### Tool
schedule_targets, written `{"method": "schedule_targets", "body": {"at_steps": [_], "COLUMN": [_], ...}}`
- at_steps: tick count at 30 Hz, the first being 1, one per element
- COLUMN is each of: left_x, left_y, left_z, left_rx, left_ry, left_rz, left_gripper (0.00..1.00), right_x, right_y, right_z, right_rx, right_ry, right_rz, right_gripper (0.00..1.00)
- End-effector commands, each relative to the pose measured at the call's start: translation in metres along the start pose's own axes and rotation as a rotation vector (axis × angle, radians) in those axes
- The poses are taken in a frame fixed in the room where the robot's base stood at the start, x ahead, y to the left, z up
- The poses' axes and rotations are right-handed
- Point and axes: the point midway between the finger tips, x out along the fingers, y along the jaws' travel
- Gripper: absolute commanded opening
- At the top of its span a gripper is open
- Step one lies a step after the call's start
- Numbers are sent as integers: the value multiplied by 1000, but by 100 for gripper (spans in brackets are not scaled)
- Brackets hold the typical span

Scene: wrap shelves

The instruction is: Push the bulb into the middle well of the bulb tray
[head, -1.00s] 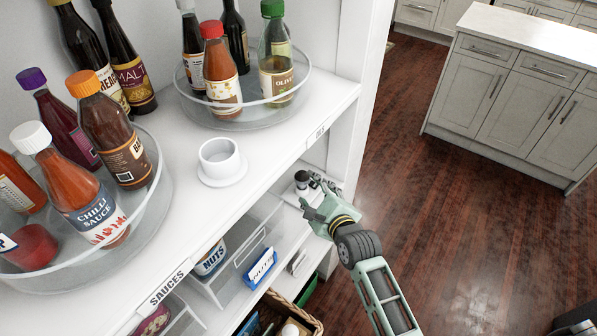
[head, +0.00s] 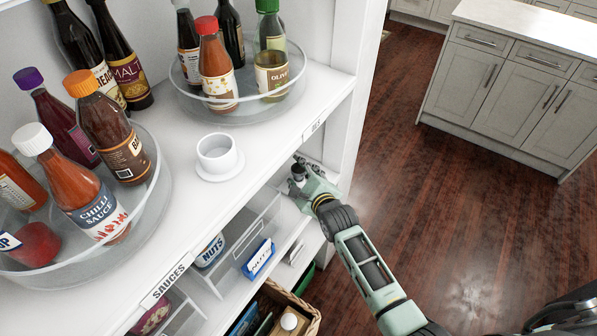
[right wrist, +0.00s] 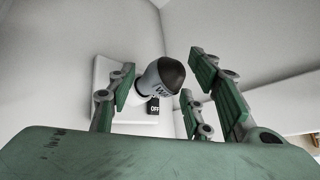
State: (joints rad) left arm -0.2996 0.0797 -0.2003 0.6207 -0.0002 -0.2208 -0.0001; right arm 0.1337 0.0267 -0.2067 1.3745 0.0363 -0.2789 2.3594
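The bulb (right wrist: 163,76), with a dark rounded end and a pale printed body, stands out from a white tray (right wrist: 104,72) in the right wrist view. A dark label reading "OFF" shows beside it. My right gripper (right wrist: 172,92) is open, with its green fingers on both sides of the bulb; a gap shows on the right side, and contact on the left is unclear. In the head view my right gripper (head: 302,184) is at the lower shelf, beside the bulb's dark end (head: 298,172). The wells are hidden. My left gripper is not in view.
The upper shelf holds a white round cup-like holder (head: 218,157) and clear turntables (head: 150,215) of bottles. The shelf's front edge and side upright (head: 345,130) lie close to my right arm. Clear bins (head: 232,240) stand left of my gripper.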

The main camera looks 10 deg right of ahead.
Motion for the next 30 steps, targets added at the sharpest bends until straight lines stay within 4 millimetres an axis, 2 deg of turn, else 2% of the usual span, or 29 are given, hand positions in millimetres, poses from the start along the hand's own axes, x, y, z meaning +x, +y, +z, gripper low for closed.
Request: {"method": "schedule_targets", "body": {"at_steps": [1,10,22,30], "left_x": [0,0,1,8], "left_y": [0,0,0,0], "left_z": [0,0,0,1], "left_rx": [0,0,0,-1], "left_ry": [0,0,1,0], "left_rz": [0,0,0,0], "left_gripper": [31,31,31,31], "right_x": [0,0,-1,-11], "right_y": [0,1,0,-22], "right_z": [0,-1,0,21], "right_rx": [0,0,0,3], "right_ry": [0,2,5,-1], "right_rz": [0,2,3,-4], "right_gripper": [39,14,14,14]}}
